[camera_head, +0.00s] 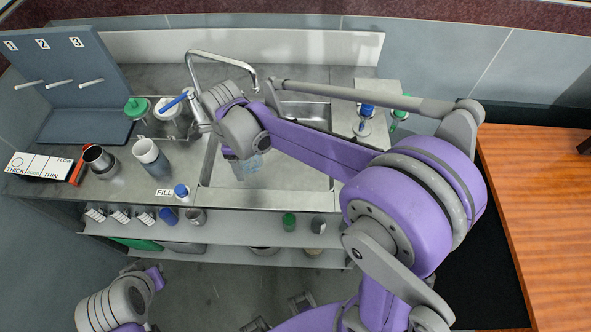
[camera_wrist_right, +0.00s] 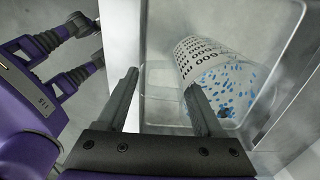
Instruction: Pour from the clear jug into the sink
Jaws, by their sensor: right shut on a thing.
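The clear jug (camera_head: 246,168) is over the left part of the sink (camera_head: 292,197). In the right wrist view the jug (camera_wrist_right: 213,72) shows dark printed graduations and many blue flecks, and it looks tilted over the basin. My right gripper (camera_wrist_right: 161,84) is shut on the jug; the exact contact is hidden. In the head view my right wrist covers the top of the jug.
A curved faucet (camera_head: 222,58) arches behind my right wrist. A numbered peg rack (camera_head: 75,75) stands at the back left. A lower shelf (camera_head: 240,232) holds small containers.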

